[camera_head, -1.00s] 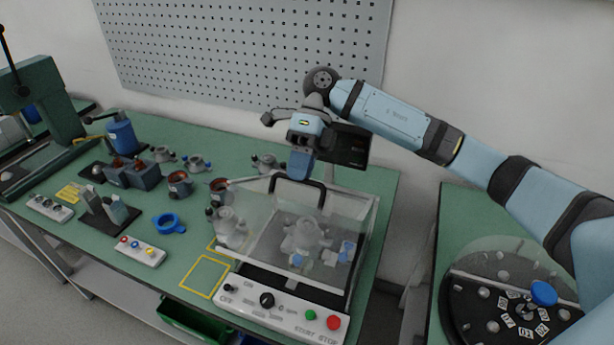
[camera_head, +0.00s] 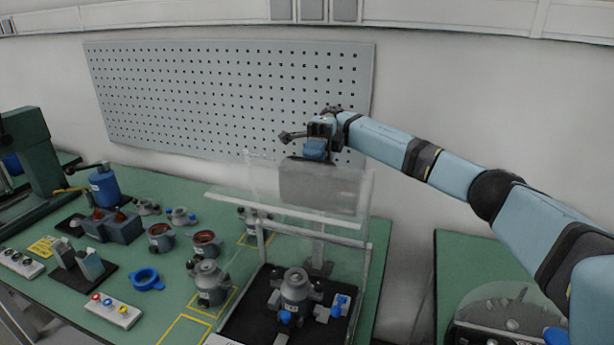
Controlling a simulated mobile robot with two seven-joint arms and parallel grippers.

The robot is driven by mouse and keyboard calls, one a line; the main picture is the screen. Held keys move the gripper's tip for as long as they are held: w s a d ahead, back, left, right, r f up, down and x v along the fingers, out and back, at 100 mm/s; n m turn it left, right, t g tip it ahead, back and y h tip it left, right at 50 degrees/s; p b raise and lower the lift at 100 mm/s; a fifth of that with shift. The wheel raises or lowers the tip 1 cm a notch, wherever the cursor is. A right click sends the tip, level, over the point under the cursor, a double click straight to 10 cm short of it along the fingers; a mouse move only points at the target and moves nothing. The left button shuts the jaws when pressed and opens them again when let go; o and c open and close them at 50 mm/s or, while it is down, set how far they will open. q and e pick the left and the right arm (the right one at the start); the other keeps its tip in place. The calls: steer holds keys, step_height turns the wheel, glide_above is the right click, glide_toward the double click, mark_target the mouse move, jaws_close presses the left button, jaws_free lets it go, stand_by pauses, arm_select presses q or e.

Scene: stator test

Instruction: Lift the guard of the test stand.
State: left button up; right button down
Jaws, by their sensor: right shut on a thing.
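The clear guard (camera_head: 348,228) of the test stand is swung up and stands steeply raised at the back of the stand. My right gripper (camera_head: 318,158) is at the top of the guard, shut on its handle; the fingers and the handle are mostly hidden. The test stand (camera_head: 258,303) is open at the front, with a dark base plate. A grey motor-like unit (camera_head: 296,290) with blue parts sits on that plate. My left gripper is out of view.
Another grey unit (camera_head: 209,282) stands left of the stand, near yellow outlines on the green bench. A blue ring (camera_head: 147,280), a button box (camera_head: 112,310) and several stators are farther left. A pegboard (camera_head: 220,95) hangs behind. A second green table (camera_head: 480,262) is at right.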

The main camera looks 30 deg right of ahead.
arm_select(q)
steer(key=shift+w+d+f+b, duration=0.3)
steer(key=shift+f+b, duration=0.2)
steer(key=shift+b, duration=0.55)
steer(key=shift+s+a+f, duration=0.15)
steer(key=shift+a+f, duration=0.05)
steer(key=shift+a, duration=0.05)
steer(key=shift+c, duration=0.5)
